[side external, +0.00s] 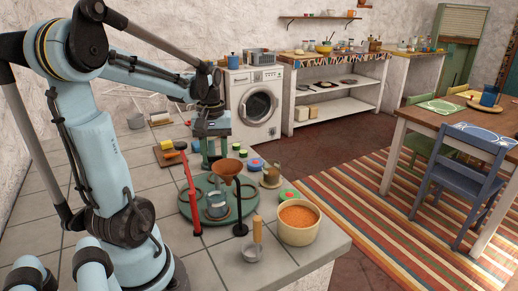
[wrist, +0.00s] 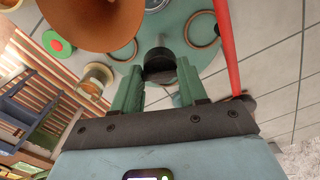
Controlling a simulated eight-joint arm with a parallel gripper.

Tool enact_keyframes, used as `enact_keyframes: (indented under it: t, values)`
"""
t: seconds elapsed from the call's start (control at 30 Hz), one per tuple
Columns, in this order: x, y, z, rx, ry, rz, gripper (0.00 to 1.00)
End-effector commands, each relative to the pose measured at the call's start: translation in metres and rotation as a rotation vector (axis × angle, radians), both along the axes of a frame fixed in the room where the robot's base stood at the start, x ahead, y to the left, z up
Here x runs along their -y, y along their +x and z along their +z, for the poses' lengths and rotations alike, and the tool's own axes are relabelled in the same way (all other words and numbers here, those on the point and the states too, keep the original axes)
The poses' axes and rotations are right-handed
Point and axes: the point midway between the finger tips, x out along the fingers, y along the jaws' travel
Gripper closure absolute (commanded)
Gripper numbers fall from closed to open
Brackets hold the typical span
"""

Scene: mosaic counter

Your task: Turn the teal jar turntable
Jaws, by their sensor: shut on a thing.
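In the wrist view, the green fingers (wrist: 160,78) are closed around a dark, round-ended knob (wrist: 160,62) that stands at the turntable's edge. The lower part of the knob is hidden by the gripper.
A red post (side external: 190,195) and a brown funnel (side external: 228,169) on a black stand (side external: 240,215) rise close beside my gripper.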

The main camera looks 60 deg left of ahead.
Motion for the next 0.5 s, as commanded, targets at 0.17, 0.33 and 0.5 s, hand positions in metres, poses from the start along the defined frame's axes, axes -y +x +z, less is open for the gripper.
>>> enact_keyframes:
  t: [0.17,0.33,0.5]
  values:
    - [0.0004,0.0001,0.0014,-0.002,-0.003,0.088,1.0]
    - [0.0004,0.0001,0.0014,-0.002,-0.003,0.173,1.0]
    - [0.0004,0.0001,0.0014,-0.002,-0.003,0.25,1.0]
